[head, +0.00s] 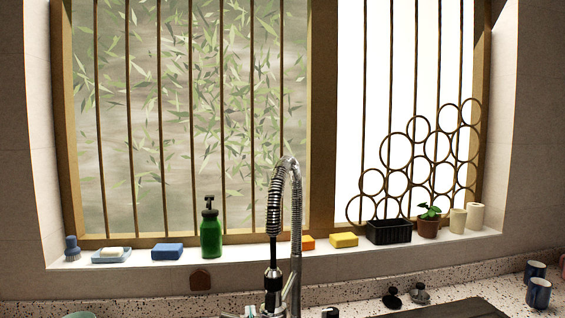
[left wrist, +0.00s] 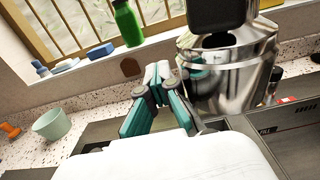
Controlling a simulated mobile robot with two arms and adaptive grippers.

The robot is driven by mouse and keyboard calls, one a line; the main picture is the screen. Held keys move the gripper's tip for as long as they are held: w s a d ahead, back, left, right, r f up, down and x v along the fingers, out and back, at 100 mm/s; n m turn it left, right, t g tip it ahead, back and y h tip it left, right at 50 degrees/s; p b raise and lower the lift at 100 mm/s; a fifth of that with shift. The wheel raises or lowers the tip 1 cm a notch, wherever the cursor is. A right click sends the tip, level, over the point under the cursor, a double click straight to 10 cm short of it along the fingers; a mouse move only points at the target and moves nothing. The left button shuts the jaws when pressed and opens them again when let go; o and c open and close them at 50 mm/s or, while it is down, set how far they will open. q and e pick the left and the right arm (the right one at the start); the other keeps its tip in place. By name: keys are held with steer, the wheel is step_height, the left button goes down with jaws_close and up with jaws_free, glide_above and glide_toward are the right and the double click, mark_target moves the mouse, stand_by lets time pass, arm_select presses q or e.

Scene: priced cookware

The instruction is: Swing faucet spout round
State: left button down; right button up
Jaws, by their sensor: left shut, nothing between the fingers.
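The chrome faucet (head: 296,215) with a coiled spring spout and a black spray head stands at the middle bottom of the head view. Its spout arches over at the top. In the left wrist view its shiny chrome body (left wrist: 232,78) looms large at the upper right, with a black part above. My left gripper (left wrist: 157,72) has teal fingers that are shut and empty, just left of the chrome body. I cannot tell whether they touch it. Only a small part of it shows at the bottom edge of the head view. My right gripper is not seen.
On the window sill stand a green bottle (head: 210,232), sponges (head: 344,240), a black planter (head: 388,231) and a potted plant (head: 429,222). Blue mugs (head: 538,292) stand on the speckled counter at right. A pale green cup (left wrist: 52,122) stands left of my gripper.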

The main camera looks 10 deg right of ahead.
arm_select(q)
steer(key=d, duration=0.2)
steer(key=s+d, duration=0.1)
steer(key=d, duration=0.4)
steer(key=shift+s, duration=0.35)
